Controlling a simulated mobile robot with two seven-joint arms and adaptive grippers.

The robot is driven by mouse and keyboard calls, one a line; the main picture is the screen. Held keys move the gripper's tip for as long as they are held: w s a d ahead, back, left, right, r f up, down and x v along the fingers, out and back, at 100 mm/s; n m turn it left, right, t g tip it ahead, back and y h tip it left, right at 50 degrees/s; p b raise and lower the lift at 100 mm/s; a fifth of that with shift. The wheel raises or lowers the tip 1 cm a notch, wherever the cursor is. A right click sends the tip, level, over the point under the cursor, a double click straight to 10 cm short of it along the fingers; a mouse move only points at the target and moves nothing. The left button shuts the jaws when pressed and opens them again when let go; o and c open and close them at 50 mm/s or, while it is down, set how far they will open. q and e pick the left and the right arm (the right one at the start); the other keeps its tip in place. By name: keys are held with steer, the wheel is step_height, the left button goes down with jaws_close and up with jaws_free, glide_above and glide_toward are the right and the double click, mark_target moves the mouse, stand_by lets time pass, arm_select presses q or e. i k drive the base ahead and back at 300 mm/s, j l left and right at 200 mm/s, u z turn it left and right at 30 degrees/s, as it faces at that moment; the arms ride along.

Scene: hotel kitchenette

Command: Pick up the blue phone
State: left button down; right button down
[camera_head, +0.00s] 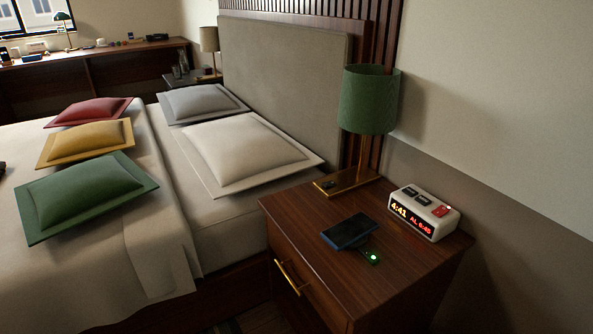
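A dark blue phone (350,231) lies flat on the wooden nightstand (300,218) at the right of the bed. A small dark object with a green light (372,257) sits just in front of the phone, to its right; I cannot tell whether they touch. Neither of my grippers is in view.
A green-shaded lamp (369,100) on a brass base stands behind the phone. A white alarm clock (424,212) stands to its right, near the wall. The nightstand's front left top is clear. A brass handle (287,277) juts from its drawer. The bed (85,220) with several pillows fills the left.

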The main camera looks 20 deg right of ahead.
mark_target(340, 236)
steer(key=i+j+z, duration=0.1)
steer(key=j+z, duration=0.3)
steer(key=i+j+z, duration=0.1)
steer(key=j+z, duration=0.5)
steer(key=z, duration=0.15)
steer(key=j+z, duration=0.35)
